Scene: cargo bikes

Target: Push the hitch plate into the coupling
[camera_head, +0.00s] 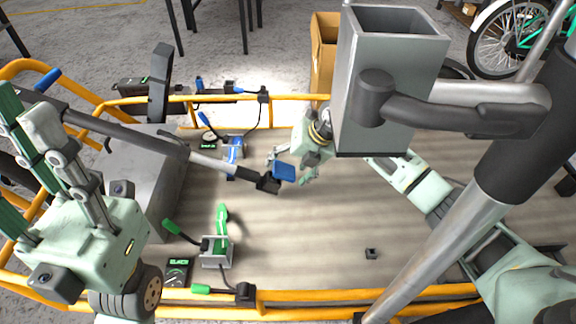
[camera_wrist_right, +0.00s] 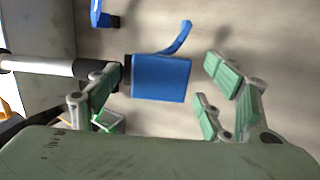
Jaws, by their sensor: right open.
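A blue plate (camera_head: 285,172), which looks like the hitch plate, is at the end of a black and silver bar (camera_head: 215,164) slanting in from the left. My right gripper (camera_head: 292,165) is open around this plate. In the right wrist view the plate (camera_wrist_right: 162,78) lies between the spread green-padded fingers (camera_wrist_right: 158,98), with a visible gap to the right fingers. A blue bracket (camera_head: 235,150) stands behind the bar; I cannot tell whether it is the coupling. A green-levered metal bracket (camera_head: 217,250) stands nearer. My left gripper (camera_head: 35,155) is open and empty at the far left.
A yellow-railed cargo bed (camera_head: 330,300) surrounds the work. A grey box (camera_head: 130,175) stands at its left. A large grey square tube (camera_head: 380,90) and a silver post (camera_head: 430,245) block part of the view. The bed's middle right is mostly clear.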

